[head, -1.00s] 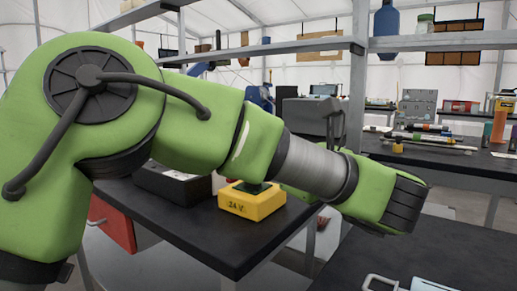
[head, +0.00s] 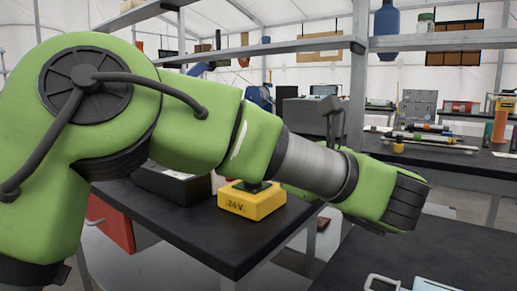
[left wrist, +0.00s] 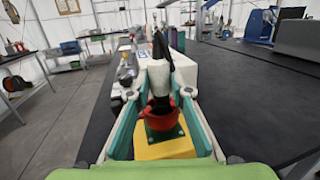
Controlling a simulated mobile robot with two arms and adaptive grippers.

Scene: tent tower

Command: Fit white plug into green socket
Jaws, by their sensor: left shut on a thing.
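In the left wrist view, the white plug (left wrist: 159,75) is between the two fingers of my left gripper (left wrist: 159,94), which is shut on it. A black cable part rises from the plug's top. Directly below is a red collar (left wrist: 161,113) on a green socket base (left wrist: 163,133), fixed on a yellow box (left wrist: 165,149). The plug lines up with the collar; whether it is inside it, I cannot tell. In the head view, the yellow box (head: 252,204) marked 24 V stands on a dark table; my arm hides the plug and most of the socket. My right gripper is not in view.
The dark table (head: 190,225) also carries a black box (head: 172,183) left of the yellow box. A metal shelf post (head: 357,90) stands behind my arm. Another dark table (head: 400,255) is in front at the right, with a metal handle on it.

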